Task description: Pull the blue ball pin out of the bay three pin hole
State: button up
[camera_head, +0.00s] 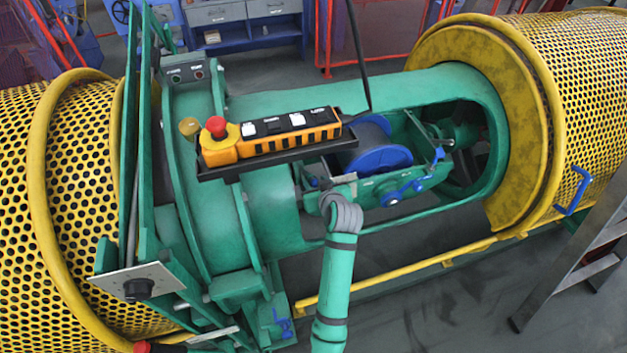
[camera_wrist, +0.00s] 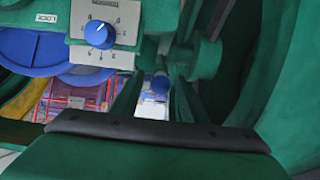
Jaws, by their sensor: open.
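A small blue knob-ended pin, likely the ball pin (camera_wrist: 161,84), shows near the middle of the wrist view, in front of green machine parts. My gripper (camera_wrist: 156,92) is open in the wrist view, with one dark green finger on each side of the pin. The fingers look apart from it, but the depth is hard to judge. In the head view my arm reaches up to the open bay of the green tube, and its fingers cannot be made out there. I cannot pick out the pin or its hole surely in the head view.
A numbered dial with a blue knob (camera_wrist: 99,34) sits upper left in the wrist view. A blue spool (camera_head: 380,160) lies in the bay. An orange control box (camera_head: 270,135) hangs above my wrist. A yellow rail (camera_head: 400,270) runs along the front; a ladder (camera_head: 590,255) stands at right.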

jog(key=shift+a, duration=0.15)
jog(key=shift+d, duration=0.2)
jog(key=c, duration=1)
jog(key=shift+a, duration=0.15)
grip_shut()
jog(key=shift+s, duration=0.15)
jog(key=shift+v, duration=1.2)
jog(key=shift+s+r, duration=0.25)
jog(key=shift+s, duration=0.1)
jog(key=shift+s+r, duration=0.1)
